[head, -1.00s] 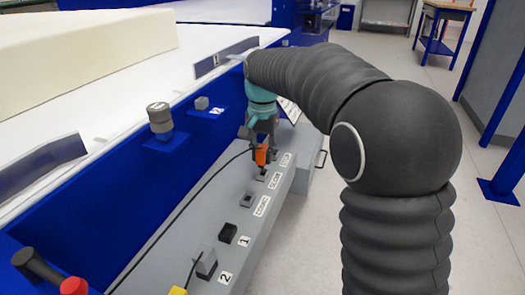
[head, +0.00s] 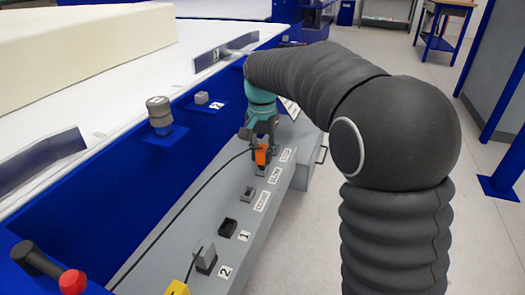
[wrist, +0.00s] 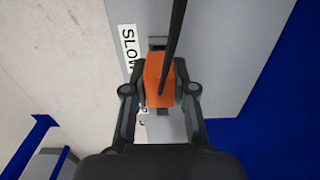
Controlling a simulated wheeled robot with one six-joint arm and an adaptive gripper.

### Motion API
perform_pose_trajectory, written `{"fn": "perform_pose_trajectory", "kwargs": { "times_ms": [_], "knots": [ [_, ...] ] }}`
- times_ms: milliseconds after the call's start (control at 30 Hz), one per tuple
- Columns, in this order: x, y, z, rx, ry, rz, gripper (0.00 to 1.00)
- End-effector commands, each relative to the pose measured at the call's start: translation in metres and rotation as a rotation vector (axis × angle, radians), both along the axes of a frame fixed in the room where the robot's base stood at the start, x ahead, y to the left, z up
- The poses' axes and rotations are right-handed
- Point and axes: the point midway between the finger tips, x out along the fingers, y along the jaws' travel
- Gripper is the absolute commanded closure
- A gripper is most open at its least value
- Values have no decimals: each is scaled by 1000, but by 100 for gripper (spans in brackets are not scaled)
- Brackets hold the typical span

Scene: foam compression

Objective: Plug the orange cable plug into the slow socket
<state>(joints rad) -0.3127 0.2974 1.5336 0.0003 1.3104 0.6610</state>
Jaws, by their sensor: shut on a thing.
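My gripper (head: 262,146) is shut on the orange cable plug (head: 262,155), which points down over the grey console. The wrist view shows the orange plug (wrist: 158,80) between both fingers (wrist: 158,92), with the black cable running up from it. The SLOW label (wrist: 130,48) is just left of the plug there, and a dark part of the slow socket (wrist: 157,43) shows past the plug's upper edge. In the head view, the plug's lower end lines up with the spot beside the SLOW label (head: 274,175). I cannot tell whether it touches the socket.
Another socket (head: 248,192) sits nearer on the console (head: 220,213), then a black block (head: 228,226) by label 1 and a grey block (head: 205,258) by label 2. The blue machine side (head: 95,215) rises at left, with a round knob (head: 159,112).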

Motion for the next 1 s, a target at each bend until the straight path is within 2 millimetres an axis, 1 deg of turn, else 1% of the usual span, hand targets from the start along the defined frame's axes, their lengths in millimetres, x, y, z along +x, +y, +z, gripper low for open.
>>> {"fn": "perform_pose_trajectory", "kwargs": {
  "times_ms": [467, 1000],
  "knots": [
    [0, 0, -1, 0, 0, 0, 100],
    [0, 0, -10, 0, 0, 0, 100]
  ]
}}
